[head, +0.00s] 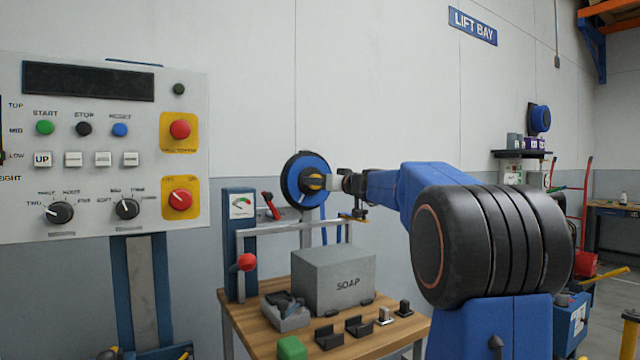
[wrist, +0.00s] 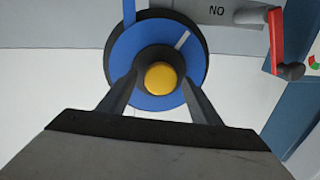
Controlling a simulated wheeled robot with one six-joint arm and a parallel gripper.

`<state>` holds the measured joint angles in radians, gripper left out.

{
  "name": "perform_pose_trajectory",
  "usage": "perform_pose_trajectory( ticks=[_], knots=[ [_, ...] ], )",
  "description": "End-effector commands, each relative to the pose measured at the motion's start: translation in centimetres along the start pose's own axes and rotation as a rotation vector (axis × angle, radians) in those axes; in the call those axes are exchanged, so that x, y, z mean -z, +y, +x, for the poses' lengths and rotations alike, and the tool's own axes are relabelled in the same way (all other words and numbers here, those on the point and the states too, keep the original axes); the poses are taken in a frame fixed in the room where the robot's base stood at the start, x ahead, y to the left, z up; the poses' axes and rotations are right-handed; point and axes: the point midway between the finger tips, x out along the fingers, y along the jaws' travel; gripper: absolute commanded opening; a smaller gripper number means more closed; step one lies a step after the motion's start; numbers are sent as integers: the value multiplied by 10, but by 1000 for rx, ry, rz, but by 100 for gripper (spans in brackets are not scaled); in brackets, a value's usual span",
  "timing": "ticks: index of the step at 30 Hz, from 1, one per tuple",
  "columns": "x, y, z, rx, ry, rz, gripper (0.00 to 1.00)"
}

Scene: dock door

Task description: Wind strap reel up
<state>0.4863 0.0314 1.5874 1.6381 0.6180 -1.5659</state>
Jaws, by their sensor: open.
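The strap reel (head: 306,181) is a blue disc with a black rim and a yellow centre knob, standing above the back of the wooden bench. In the wrist view the reel (wrist: 158,62) fills the upper middle, with a white mark on its blue face right of the knob. My gripper (head: 326,182) is at the reel's front. In the wrist view its two fingers (wrist: 159,82) are apart, one on each side of the yellow knob (wrist: 161,78) and its dark collar. I cannot tell whether they touch it. A blue strap (wrist: 129,12) runs from the reel's upper left edge.
A red-handled lever (wrist: 277,42) is close at the reel's right in the wrist view. Below the reel are a grey SOAP box (head: 333,279), a gauge post (head: 241,244) and a red ball knob (head: 247,262). A control panel (head: 103,150) stands at the left.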

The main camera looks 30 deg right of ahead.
Motion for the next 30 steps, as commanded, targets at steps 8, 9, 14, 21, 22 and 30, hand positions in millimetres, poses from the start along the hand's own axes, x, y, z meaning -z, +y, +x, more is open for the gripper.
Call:
perform_pose_trajectory(
  ticks=[8, 9, 14, 21, 22, 30],
  knots=[
    [0, 0, 0, 0, 0, 0, 20],
    [0, 0, 0, 0, 0, 0, 10],
    [0, 0, 0, 0, 0, 3, 0],
    [0, 0, 0, 1, 6, 58, 0],
    [0, 0, 0, 1, 7, 72, 0],
    [-1, 0, -1, 3, 26, 269, 0]
  ],
)
